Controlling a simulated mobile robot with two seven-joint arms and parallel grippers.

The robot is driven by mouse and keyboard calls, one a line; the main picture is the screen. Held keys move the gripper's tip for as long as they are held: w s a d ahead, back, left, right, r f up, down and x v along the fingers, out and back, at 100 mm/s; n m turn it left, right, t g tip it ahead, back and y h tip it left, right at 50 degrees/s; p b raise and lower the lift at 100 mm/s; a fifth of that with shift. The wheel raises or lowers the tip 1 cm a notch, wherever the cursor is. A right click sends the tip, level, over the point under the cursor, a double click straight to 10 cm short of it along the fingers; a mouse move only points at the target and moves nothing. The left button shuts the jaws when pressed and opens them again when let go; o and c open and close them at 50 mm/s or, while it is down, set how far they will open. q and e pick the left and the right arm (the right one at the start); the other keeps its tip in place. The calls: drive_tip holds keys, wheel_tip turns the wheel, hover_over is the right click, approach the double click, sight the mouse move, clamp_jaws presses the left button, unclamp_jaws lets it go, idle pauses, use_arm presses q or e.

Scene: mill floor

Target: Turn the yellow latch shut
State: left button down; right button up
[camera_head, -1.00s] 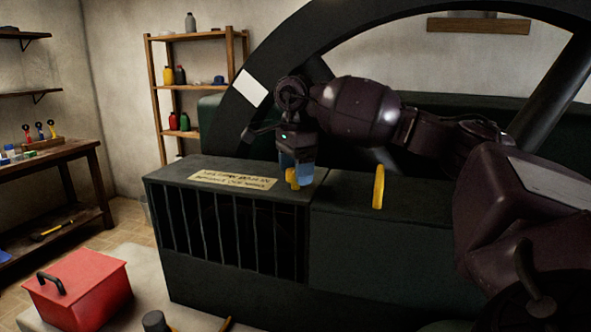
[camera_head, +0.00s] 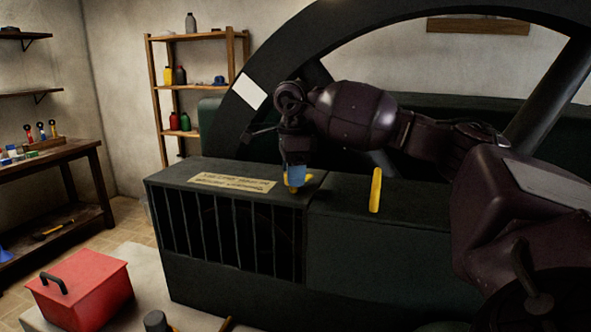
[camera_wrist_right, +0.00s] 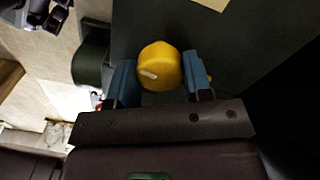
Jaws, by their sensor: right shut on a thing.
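The yellow latch (camera_head: 309,177) is on top of the dark green machine housing, near the barred opening's right end. In the right wrist view it shows as a rounded yellow knob (camera_wrist_right: 160,66) with a small pale mark. My right gripper (camera_head: 295,183) points down at the latch and is shut on it, a blue finger on either side. My left gripper is not in the head view.
A yellow upright handle (camera_head: 376,190) stands on the housing (camera_head: 420,240) right of the latch. A paper label (camera_head: 232,182) lies left of it. The big dark flywheel (camera_head: 330,45) rises behind. A red toolbox (camera_head: 82,288) sits at front left.

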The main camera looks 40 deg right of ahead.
drive_tip(key=m+p, duration=0.1)
drive_tip(key=m, duration=0.1)
drive_tip(key=shift+r+m, duration=0.2)
drive_tip(key=shift+m, duration=0.2)
drive_tip(key=shift+m+p, duration=0.4)
drive_tip(key=shift+m, duration=1)
drive_tip(key=m+p, duration=0.2)
drive_tip(key=m, duration=0.3)
drive_tip(key=m+p, duration=0.1)
drive_tip(key=m, duration=0.2)
drive_tip(key=shift+f, duration=0.1)
drive_tip(key=shift+m, duration=0.5)
